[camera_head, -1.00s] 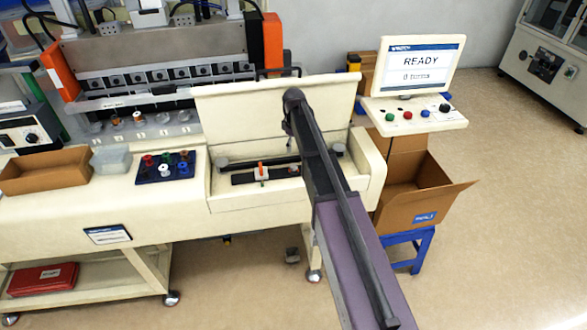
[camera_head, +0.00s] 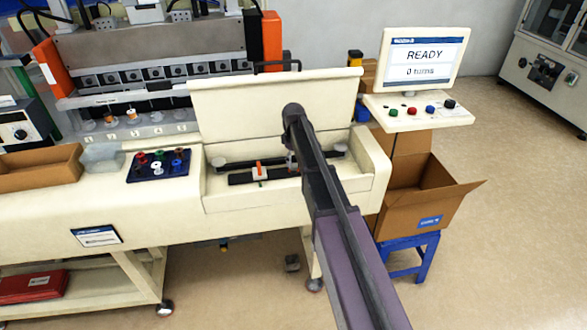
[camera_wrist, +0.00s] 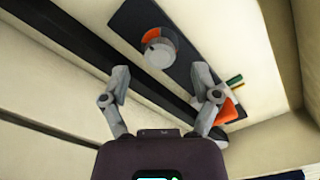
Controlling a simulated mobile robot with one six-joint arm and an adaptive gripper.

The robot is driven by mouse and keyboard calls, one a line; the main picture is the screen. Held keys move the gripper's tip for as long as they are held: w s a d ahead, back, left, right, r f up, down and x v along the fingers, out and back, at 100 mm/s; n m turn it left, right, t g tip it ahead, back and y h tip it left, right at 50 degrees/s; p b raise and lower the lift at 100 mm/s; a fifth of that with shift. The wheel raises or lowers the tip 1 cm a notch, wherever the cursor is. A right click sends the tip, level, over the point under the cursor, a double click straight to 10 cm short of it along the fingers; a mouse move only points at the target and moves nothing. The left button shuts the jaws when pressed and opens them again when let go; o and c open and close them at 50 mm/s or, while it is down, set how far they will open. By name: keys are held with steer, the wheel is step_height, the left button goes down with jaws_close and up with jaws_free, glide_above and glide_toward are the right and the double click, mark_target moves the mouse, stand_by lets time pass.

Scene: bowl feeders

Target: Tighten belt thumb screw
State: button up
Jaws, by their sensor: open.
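In the wrist view, a round grey knob (camera_wrist: 158,48) with an orange mark on its face sits on a dark plate (camera_wrist: 190,55). I take it for the thumb screw. My gripper (camera_wrist: 162,74) is open and empty, with its fingertips apart on either side just below the knob in the picture; I cannot tell the height gap. An orange part (camera_wrist: 228,110) lies beside the right finger. My arm hides most of my gripper there.
The bay's raised lid (camera_head: 240,105) stands behind, and its cream front wall (camera_head: 255,198) and right wall (camera_head: 372,165) enclose it. A screen (camera_head: 420,58) reads READY, 0 turns. A spool tray (camera_head: 158,166) and cardboard box (camera_head: 425,195) flank the bay.

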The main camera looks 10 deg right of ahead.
steer(key=shift+f+b, duration=0.85)
steer(key=shift+f, duration=0.35)
jaws_close()
